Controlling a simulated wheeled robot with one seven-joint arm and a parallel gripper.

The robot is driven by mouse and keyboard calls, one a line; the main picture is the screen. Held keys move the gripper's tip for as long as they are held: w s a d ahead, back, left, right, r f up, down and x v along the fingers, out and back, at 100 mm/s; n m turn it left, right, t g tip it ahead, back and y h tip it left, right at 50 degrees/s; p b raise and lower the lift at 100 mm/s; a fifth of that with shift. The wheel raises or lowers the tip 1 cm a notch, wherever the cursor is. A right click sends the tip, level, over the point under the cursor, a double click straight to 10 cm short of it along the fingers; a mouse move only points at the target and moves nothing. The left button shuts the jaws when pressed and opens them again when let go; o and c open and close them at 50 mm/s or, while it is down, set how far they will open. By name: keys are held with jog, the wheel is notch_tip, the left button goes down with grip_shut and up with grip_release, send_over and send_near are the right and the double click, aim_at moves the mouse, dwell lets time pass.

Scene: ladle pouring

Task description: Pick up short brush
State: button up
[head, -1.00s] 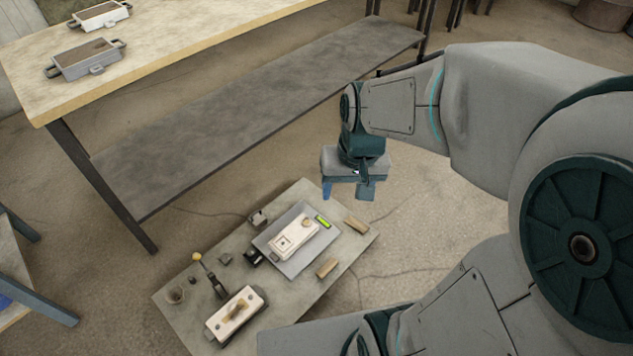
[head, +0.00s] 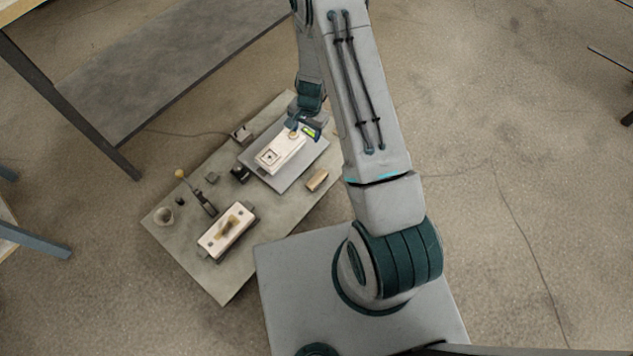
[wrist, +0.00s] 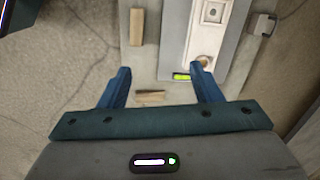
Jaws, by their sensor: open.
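A short wooden piece with a rough edge (wrist: 150,97), which looks like the short brush, lies on the low board between my gripper's fingers in the wrist view. In the head view it is hidden behind my arm. A longer plain wooden block (wrist: 137,27) lies farther up; it also shows in the head view (head: 317,180). I cannot tell for certain which one is the brush. My gripper (wrist: 161,72) is open and empty, with its fingers spread above the board. In the head view it (head: 297,122) hangs over the board's far end.
A grey tray (head: 262,178) with a white mould (head: 280,152) and a green-lit strip (wrist: 181,76) lies close to my right finger. A second white mould (head: 226,232), a ladle (head: 197,193) and a small cup (head: 164,215) stand at the board's left. The bench shelf (head: 170,75) is behind.

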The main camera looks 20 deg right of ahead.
notch_tip(320, 180, down, 16)
jog(key=s+d+m+b, duration=0.2)
jog(key=s, duration=0.1)
jog(key=b, duration=0.2)
send_over(316, 179)
jog(key=shift+h, duration=0.4)
jog(key=f, duration=0.7)
jog(key=shift+a+f, duration=0.1)
jog(key=shift+a, duration=0.15)
jog(key=shift+s+d+f+b, duration=0.15)
jog(key=shift+f+b, duration=0.5)
jog(key=shift+f, duration=0.9)
jog(key=shift+w+d+f+b, duration=0.1)
jog(key=shift+f+b, duration=0.55)
jog(key=shift+f, duration=0.85)
jog(key=shift+r, duration=0.1)
jog(key=c, duration=1.1)
